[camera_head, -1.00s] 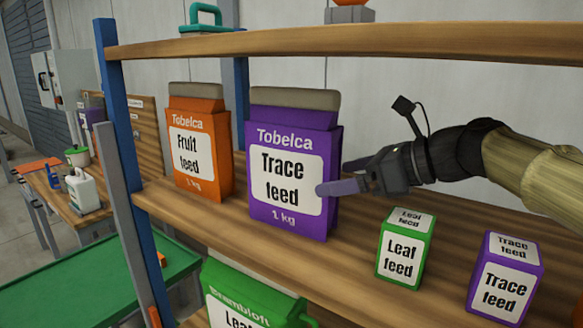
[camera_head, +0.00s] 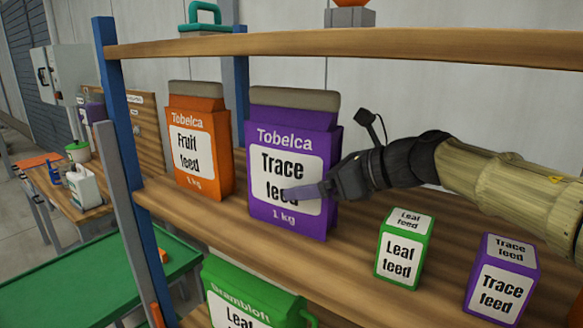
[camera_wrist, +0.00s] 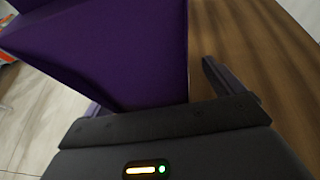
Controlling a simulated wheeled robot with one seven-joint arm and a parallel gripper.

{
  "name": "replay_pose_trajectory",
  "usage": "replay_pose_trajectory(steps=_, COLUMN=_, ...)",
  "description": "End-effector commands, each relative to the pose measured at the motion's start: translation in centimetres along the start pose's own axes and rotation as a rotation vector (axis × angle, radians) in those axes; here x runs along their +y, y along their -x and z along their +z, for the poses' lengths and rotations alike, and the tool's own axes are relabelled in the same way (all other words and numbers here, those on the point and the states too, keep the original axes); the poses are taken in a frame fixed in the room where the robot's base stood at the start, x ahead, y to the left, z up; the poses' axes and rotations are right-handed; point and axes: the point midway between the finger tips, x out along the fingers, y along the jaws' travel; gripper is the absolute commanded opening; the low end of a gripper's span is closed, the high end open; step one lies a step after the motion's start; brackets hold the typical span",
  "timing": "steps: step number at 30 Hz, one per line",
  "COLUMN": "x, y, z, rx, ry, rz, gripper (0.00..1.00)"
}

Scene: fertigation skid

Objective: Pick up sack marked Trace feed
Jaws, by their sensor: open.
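The purple sack marked Trace feed (camera_head: 290,150) stands upright on the wooden shelf, with a white label and a grey-brown top. My gripper (camera_head: 315,186) is at its right side, open, with one finger across the front label. The other finger is hidden behind the sack in the head view. In the wrist view, the purple sack (camera_wrist: 140,50) fills the space between the two fingers of my gripper (camera_wrist: 152,90). Whether either finger touches it cannot be told.
An orange Fruit feed sack (camera_head: 198,145) stands close on the left. A green Leaf feed box (camera_head: 402,255) and a small purple Trace feed box (camera_head: 501,285) stand to the right. An upper shelf board (camera_head: 350,42) runs above. A green Brambloft container (camera_head: 245,290) is below.

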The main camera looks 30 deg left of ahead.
Motion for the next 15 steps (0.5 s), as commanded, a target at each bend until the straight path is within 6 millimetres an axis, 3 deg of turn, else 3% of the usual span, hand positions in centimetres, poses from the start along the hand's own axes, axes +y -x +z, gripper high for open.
replay_pose_trajectory(steps=12, x=0.22, y=-0.19, z=0.07, rx=0.0, ry=0.002, rz=0.005, gripper=0.94)
replay_pose_trajectory(steps=15, x=0.24, y=-0.21, z=0.08, rx=0.0, ry=0.002, rz=0.006, gripper=0.76)
